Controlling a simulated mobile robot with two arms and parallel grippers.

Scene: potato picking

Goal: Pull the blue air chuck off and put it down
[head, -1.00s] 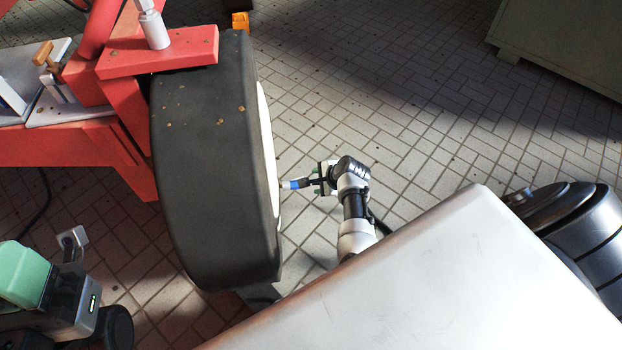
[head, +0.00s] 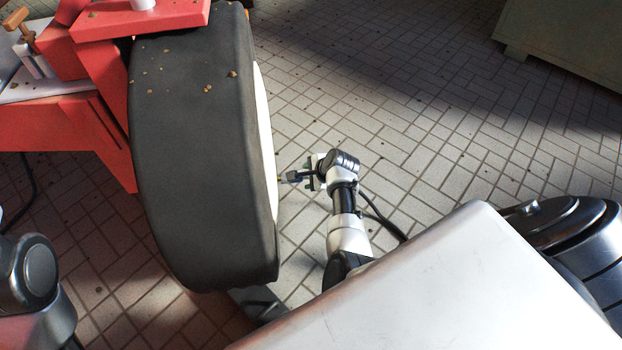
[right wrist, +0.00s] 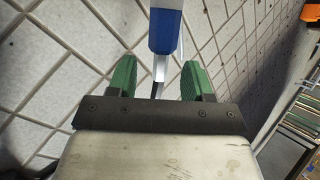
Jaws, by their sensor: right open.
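The blue air chuck (right wrist: 165,37) shows in the right wrist view, just beyond the fingertips. It has a pale upper part, a blue body and a metal end that reaches between the fingers. My right gripper (right wrist: 163,78) has its green fingers apart, with a gap on both sides of the metal end. In the head view my right gripper (head: 296,177) is beside the wheel's pale inner face, and no blue shows there. I cannot tell whether the chuck touches the wheel or what supports it. My left gripper is out of view.
The large black tyre (head: 195,150) stands left of my right gripper, under a red frame (head: 75,150). A green-grey cabinet (head: 565,40) stands at the far right. Tiled floor (head: 400,130) is clear between them.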

